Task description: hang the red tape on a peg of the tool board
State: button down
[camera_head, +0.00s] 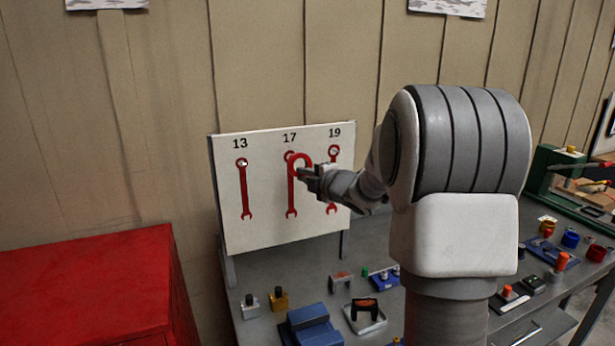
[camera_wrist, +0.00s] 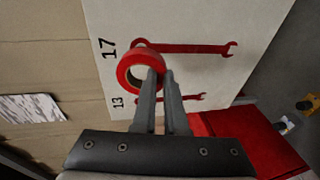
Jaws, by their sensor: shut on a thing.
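The white tool board (camera_head: 265,228) stands upright at the back of the bench, with red wrench outlines marked 13, 17 and 19. Small light pegs show at the tops of outline 13 (camera_head: 242,162) and outline 19 (camera_head: 335,151). The red tape (camera_wrist: 127,72) is a ring held in front of the board near the top of outline 17; it also shows in the head view (camera_head: 305,152). My gripper (camera_wrist: 161,77) is shut on the tape's rim. The tape hides the peg at 17, and I cannot tell whether the ring is around it.
A red cabinet (camera_head: 85,285) stands at the left. A green machine (camera_head: 555,165) stands at the right.

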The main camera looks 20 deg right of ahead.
jog(key=shift+d+x, duration=0.2)
jog(key=shift+x, duration=1.2)
jog(key=shift+d+x, duration=0.2)
jog(key=shift+x, duration=1.15)
jog(key=shift+w, duration=0.1)
jog(key=c, duration=0.9)
grip_release()
jog(key=b+v, duration=0.1)
jog(key=v, duration=1.6)
jog(key=shift+s+b, duration=0.25)
jog(key=shift+b, duration=0.05)
jog(key=shift+w+b, duration=0.1)
jog(key=shift+b, duration=0.25)
